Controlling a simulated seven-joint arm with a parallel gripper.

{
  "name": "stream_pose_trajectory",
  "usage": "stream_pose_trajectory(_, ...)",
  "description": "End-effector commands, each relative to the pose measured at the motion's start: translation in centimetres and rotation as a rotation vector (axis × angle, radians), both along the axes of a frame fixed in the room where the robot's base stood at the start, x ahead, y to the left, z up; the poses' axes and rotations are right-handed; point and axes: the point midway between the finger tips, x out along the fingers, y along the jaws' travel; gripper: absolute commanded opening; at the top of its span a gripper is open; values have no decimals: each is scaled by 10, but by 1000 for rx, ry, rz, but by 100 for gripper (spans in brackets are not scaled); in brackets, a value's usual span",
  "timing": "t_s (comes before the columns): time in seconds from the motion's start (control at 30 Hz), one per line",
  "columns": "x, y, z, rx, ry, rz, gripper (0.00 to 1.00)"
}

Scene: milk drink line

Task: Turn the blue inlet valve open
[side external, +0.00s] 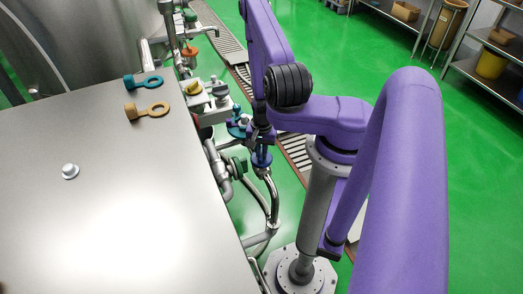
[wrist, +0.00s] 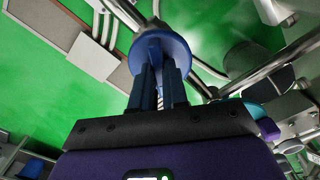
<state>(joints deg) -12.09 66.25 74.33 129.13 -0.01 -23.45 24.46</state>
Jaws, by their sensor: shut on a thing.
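The blue inlet valve (side external: 262,158) is on the steel pipework right of the table, partly hidden by my gripper (side external: 261,138) above it. In the wrist view my gripper (wrist: 160,85) has its two dark blue fingers closed at the valve's round blue part (wrist: 163,46). The fingers touch it and cover its near side. I cannot tell how far the valve is turned.
A teal valve part (side external: 237,130) sits close left of my gripper. A yellow-topped fitting (side external: 195,88) is farther back.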

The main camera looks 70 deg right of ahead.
Motion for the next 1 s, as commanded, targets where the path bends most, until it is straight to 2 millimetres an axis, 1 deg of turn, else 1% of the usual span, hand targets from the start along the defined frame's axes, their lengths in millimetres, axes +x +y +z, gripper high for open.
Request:
stream_pose_trajectory(0.2,0,0,1,1,0,203,0)
stream_pose_trajectory(0.5,0,1,1,2,0,436,0)
stream_pose_trajectory(0.73,0,0,1,0,0,547,0)
stream_pose_trajectory(1.0,0,0,1,0,0,599,0)
